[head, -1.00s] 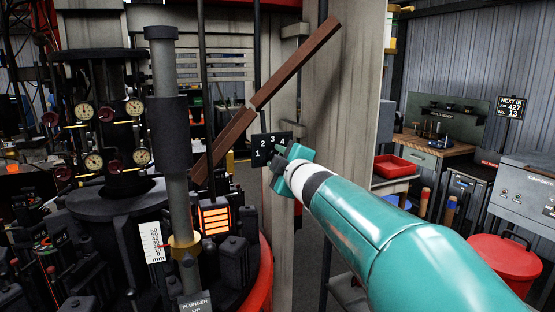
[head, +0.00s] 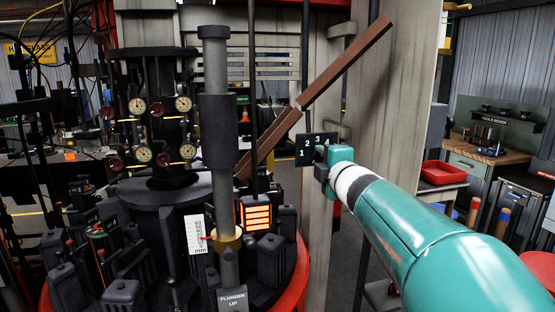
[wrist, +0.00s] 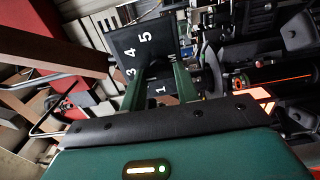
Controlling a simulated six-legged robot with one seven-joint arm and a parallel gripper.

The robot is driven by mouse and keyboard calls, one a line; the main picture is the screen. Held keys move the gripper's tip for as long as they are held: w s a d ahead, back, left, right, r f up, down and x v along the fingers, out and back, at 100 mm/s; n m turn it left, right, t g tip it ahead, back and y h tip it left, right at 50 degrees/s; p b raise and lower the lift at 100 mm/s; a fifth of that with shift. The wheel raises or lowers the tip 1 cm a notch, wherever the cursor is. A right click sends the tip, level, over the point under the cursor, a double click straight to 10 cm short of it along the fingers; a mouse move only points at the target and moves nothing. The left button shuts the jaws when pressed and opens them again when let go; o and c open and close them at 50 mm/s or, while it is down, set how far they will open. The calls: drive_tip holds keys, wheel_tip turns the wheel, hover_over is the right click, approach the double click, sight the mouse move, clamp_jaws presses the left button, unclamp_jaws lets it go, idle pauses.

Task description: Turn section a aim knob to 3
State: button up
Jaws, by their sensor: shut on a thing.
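The aim knob's black dial plate (head: 306,150) carries white numbers and stands in front of a pale upright post in the head view. My gripper (head: 322,168) is at the plate's lower right in the head view. In the wrist view its two green fingers (wrist: 158,84) reach up to the plate and are closed around the knob at its middle. The knob is mostly hidden between the fingers, so its pointer setting cannot be read.
Left of the plate is the rotary mould machine with a grey plunger column (head: 218,70), gauges (head: 143,154) and a lit orange panel (head: 257,215). A brown slanted bar (head: 345,62) rises behind the dial. A bench with a red tray (head: 443,173) is at the right.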

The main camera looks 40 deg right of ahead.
drive_tip(key=o, duration=1)
drive_tip(key=shift+s, duration=0.1)
drive_tip(key=v, duration=1.3)
drive_tip(key=shift+s+a, duration=0.2)
drive_tip(key=shift+s, duration=0.05)
